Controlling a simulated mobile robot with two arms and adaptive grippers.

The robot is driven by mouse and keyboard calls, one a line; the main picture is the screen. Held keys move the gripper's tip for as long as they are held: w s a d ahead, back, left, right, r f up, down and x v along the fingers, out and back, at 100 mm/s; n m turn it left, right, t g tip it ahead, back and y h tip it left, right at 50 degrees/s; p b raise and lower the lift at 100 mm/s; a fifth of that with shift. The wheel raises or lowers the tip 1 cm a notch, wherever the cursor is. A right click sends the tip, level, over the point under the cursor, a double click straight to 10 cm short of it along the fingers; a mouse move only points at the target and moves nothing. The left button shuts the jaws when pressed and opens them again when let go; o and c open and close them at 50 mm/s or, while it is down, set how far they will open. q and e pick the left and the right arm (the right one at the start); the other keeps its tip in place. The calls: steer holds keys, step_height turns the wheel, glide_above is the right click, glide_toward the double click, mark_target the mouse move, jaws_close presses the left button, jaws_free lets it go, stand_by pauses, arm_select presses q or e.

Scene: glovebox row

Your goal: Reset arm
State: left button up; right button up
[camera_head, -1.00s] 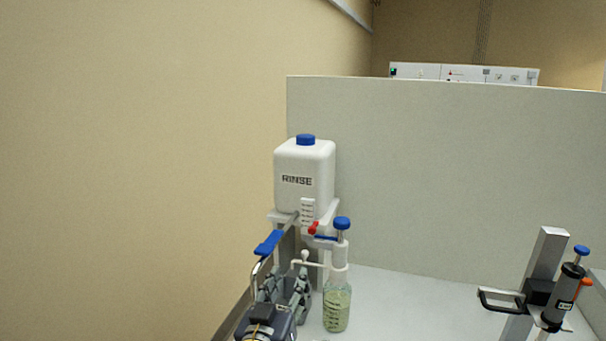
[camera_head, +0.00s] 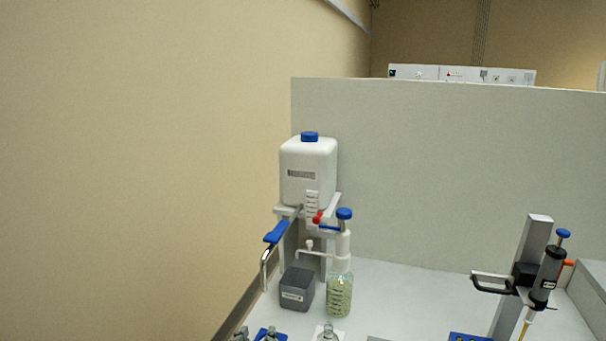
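Small grey tips (camera_head: 241,333) at the bottom edge, left of centre, look like part of my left gripper. They are cut off by the frame, and I cannot tell whether the fingers are apart or shut. No held thing shows there. My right gripper is not in view. The dark grey box (camera_head: 297,289) with a pale label stands on the bench beside a clear bottle (camera_head: 340,295) with a blue-topped pump. The box is now unobstructed.
A white rinse tank (camera_head: 308,172) with a blue cap sits on a stand with a blue-handled lever (camera_head: 275,233). A syringe-like dispenser (camera_head: 547,275) hangs on a grey post (camera_head: 534,245) at right. A grey partition (camera_head: 450,170) closes the back. The bench between is mostly clear.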

arm_select(q)
steer(key=s+a+f+m+g+y, duration=0.1)
steer(key=s+a+f+g, duration=0.4)
steer(key=s, duration=0.4)
steer(key=s+a+f+g, duration=0.25)
steer(key=s+f, duration=0.35)
steer(key=s, duration=0.4)
steer(key=s+a+f+m+g+y, duration=0.1)
steer(key=s+a+f+g, duration=0.25)
steer(key=s+f, duration=0.4)
step_height(320, 180, down, 24)
steer(key=s, duration=0.3)
steer(key=s+a+f+g, duration=0.2)
steer(key=s+a+f, duration=0.1)
steer(key=s+f, duration=1.4)
steer(key=shift+a, duration=0.15)
